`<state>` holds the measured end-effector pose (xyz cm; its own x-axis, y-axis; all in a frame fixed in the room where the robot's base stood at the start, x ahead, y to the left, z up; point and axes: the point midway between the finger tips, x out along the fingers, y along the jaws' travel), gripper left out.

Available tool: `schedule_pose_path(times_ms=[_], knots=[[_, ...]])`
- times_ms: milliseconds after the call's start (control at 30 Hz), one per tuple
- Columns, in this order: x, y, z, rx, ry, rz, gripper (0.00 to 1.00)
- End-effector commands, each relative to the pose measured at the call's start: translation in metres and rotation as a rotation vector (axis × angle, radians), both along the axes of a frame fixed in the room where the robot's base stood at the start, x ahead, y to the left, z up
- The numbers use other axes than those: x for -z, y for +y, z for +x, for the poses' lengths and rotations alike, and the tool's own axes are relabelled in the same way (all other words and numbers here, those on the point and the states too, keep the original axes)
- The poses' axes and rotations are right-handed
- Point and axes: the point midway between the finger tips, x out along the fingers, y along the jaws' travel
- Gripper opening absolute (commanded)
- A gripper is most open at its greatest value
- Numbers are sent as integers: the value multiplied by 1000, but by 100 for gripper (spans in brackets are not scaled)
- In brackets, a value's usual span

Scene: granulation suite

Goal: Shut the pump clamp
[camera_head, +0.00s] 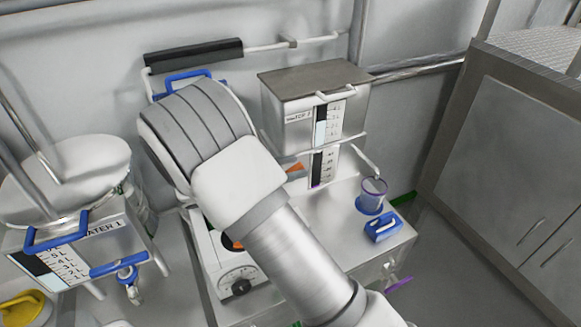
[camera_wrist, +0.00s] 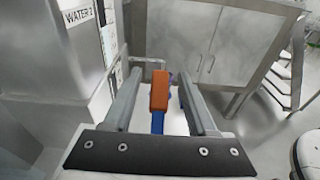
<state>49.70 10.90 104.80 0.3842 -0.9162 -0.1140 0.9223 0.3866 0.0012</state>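An orange lever-like piece (camera_wrist: 159,90) stands in the middle of the wrist view; I take it to be the pump clamp's lever. A small orange part (camera_head: 293,167) also shows beside my wrist in the head view. My gripper (camera_wrist: 158,76) is open in the wrist view. Its fingers lie left and right of the orange piece in the picture, with gaps on both sides. I cannot tell whether the piece is at fingertip depth. Blue (camera_wrist: 157,122) shows below it. In the head view my arm hides the gripper and most of the pump (camera_head: 238,278).
A steel water tank (camera_head: 285,128) stands behind the bench (camera_head: 340,215). A cabinet (camera_head: 510,150) stands right, another water vessel (camera_head: 85,250) left. Floor is clear between bench and cabinet.

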Motion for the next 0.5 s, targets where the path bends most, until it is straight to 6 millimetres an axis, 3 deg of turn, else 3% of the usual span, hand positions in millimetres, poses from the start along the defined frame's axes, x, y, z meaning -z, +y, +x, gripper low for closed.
schedule_pose_path(times_ms=[267,500], knots=[[-5,0,0,0,0,2,57],[-46,-3,-1,1,-3,2,57]])
